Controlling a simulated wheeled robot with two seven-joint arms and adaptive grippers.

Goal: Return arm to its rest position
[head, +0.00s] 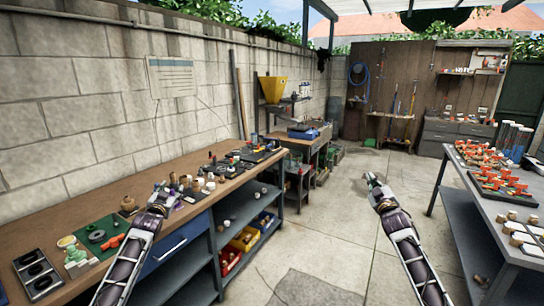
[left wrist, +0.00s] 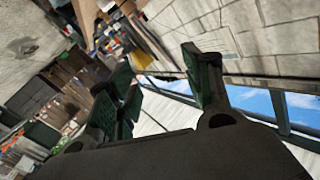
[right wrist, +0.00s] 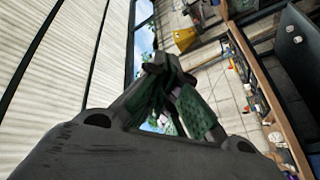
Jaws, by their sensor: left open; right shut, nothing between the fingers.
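My left gripper (head: 163,198) is over the front part of the wooden workbench on the left in the head view. Its two fingers stand apart in the left wrist view (left wrist: 165,90), with nothing between them. My right gripper (head: 374,182) is raised over the open floor between the left bench and the right table. In the right wrist view (right wrist: 158,75) its fingers come together at the tips and hold nothing.
The left wooden bench (head: 50,240) carries a green mat (head: 85,252), a black tray (head: 38,275) and several small parts. Yellow and red bins sit on its lower shelf. The grey right table (head: 460,195) holds trays of orange parts. Concrete floor (head: 330,225) lies clear between them.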

